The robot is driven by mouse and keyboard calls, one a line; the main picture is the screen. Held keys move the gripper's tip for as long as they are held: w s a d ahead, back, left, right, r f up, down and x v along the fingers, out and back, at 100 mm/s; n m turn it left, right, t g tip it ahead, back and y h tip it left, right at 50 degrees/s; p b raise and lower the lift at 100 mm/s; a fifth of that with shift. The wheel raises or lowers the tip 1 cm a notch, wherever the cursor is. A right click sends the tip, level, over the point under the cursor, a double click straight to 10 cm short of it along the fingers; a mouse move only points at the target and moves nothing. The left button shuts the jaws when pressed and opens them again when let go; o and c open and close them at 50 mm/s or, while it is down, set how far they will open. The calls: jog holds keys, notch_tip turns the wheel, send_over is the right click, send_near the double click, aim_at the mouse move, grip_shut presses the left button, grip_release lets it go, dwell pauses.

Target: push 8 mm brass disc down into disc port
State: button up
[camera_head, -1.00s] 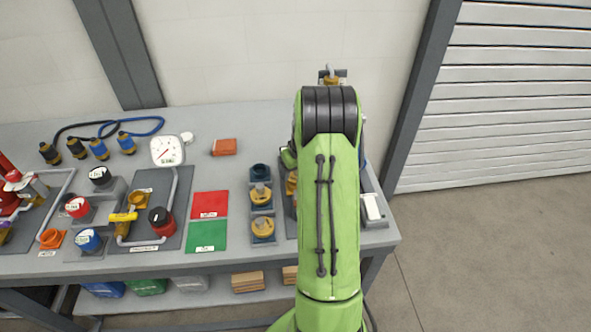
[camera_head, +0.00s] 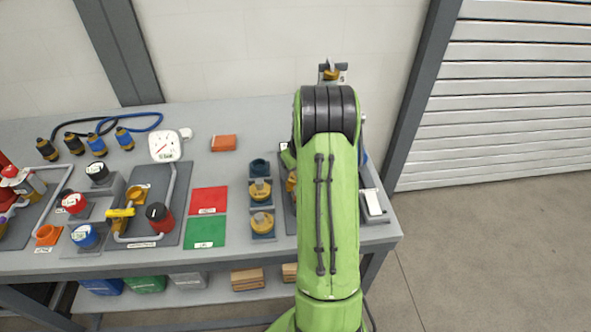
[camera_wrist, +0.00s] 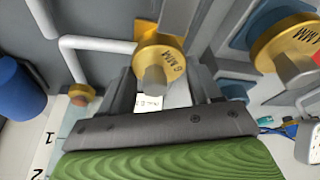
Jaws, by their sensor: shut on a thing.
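In the wrist view, the brass disc (camera_wrist: 158,55) is held by its grey stem between the fingers of my gripper (camera_wrist: 157,84). Its stamped marking ends in MM, but the digit is hard to read. White piping and a grey plate lie beyond it. The disc port cannot be made out, and I cannot tell whether the disc touches anything below. In the head view, my green arm hides the gripper and most of the skid behind it.
Another brass disc (camera_wrist: 290,40) sits in a blue holder beside my gripper. In the head view, two brass discs (camera_head: 260,191) (camera_head: 262,222) stand in blue holders, with an empty holder (camera_head: 258,168) behind. Red (camera_head: 209,200) and green (camera_head: 205,232) mats lie left. A blue cylinder (camera_wrist: 18,88) stands close by.

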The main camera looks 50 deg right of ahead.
jog(key=o, duration=1.2)
jog(key=shift+o, duration=0.2)
jog(key=p+v, duration=0.2)
jog(key=v, duration=1.3)
jog(key=shift+r, duration=0.3)
jog(key=shift+s, duration=0.15)
jog(key=s+a+r+n, duration=0.1)
jog(key=a+r, duration=0.2)
jog(key=a, duration=0.4)
jog(key=s+a+r+t, duration=0.1)
jog(key=a+r, duration=0.2)
jog(key=a, duration=0.4)
jog(key=s+a+r+n, duration=0.1)
jog(key=a+r, duration=0.2)
jog(key=a, duration=0.5)
jog(key=s+a+f+n+t+y, duration=0.1)
jog(key=s+a, duration=0.8)
jog(key=s, duration=0.3)
jog(key=shift+s+n, duration=0.3)
